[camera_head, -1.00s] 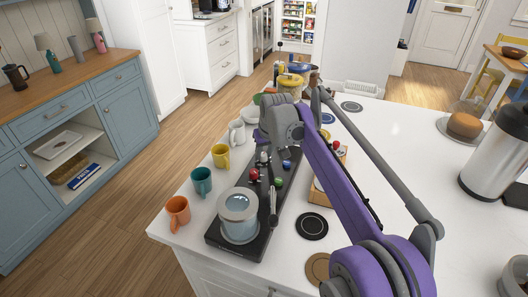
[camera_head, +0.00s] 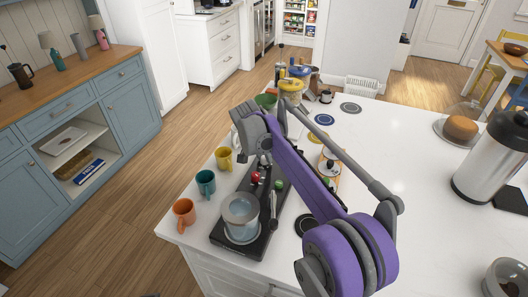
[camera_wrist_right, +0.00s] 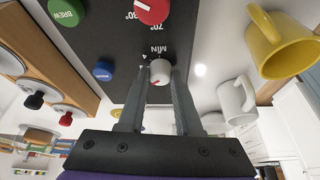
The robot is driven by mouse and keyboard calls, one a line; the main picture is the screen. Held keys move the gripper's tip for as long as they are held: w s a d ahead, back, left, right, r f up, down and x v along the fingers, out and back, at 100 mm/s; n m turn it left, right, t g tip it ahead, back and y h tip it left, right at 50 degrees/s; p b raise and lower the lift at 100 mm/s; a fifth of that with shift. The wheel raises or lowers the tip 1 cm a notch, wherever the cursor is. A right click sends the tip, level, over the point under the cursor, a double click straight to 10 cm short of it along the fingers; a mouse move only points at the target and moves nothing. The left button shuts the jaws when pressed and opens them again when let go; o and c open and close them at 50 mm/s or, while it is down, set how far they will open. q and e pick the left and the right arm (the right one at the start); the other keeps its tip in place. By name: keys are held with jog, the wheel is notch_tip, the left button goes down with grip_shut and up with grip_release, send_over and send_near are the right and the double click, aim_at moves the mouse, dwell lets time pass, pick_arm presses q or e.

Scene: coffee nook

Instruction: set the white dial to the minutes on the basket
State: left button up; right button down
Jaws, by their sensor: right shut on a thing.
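The white dial (camera_wrist_right: 161,71) with a red mark sits on the black control panel (camera_wrist_right: 110,40), beside the printed word MIN. My right gripper (camera_wrist_right: 161,82) is shut on it, one finger on each side. The red mark points toward the lower left in the wrist view. In the head view my right gripper (camera_head: 264,158) is over the far part of the black machine (camera_head: 228,246) and mostly hides the dial. The numbers around the dial are hidden or too small to read. I cannot make out a basket with minutes on it. My left gripper is out of view.
A red knob (camera_wrist_right: 152,10), a green BREW knob (camera_wrist_right: 66,11) and a blue button (camera_wrist_right: 103,72) are close by. A glass vessel (camera_head: 241,215) stands on the machine's near end. Orange (camera_head: 184,213), teal (camera_head: 206,184) and yellow (camera_head: 224,158) mugs line its left side.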

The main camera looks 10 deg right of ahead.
jog(key=m+p, duration=0.1)
jog(key=m, duration=0.1)
jog(key=m+g+h+p, duration=0.1)
jog(key=m, duration=0.1)
jog(key=shift+w+r, duration=0.2)
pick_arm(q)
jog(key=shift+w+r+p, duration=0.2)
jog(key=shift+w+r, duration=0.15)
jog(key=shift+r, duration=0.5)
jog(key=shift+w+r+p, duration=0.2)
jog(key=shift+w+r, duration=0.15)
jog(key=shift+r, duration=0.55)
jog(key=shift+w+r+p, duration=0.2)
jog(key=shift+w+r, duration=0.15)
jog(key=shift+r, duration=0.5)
pick_arm(e)
jog(key=shift+a+f+m+g, duration=0.15)
jog(key=shift+m+g, duration=0.45)
jog(key=shift+m, duration=0.9)
jog(key=c, duration=0.6)
grip_release()
